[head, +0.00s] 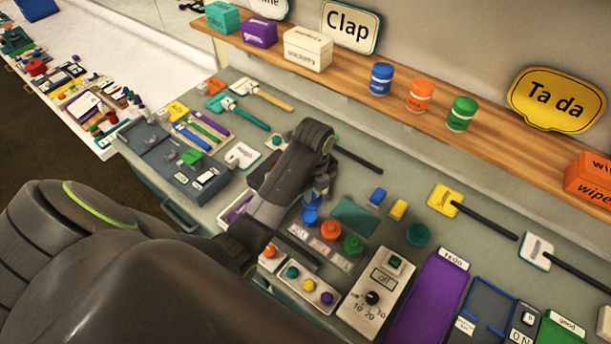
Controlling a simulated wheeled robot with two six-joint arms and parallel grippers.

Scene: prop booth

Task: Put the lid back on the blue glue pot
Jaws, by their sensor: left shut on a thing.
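My left gripper (317,190) reaches down over the counter and is shut on a small blue piece, apparently the lid (312,201). Directly below it is a round blue top, apparently the blue glue pot (310,216), at the left end of a dark rack (345,263). The lid and pot overlap in the head view, so I cannot tell whether they touch. An orange pot (331,230) and a green pot (353,243) stand beside it in the rack. My arm hides part of the rack's left side. My right gripper is not in view.
A teal knob-like piece (418,234) and a dark green sheet (354,216) lie near the rack. A control box (374,296) and a white button strip (306,287) stand in front. The wooden shelf (335,75) behind holds blue, orange and green tubs.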

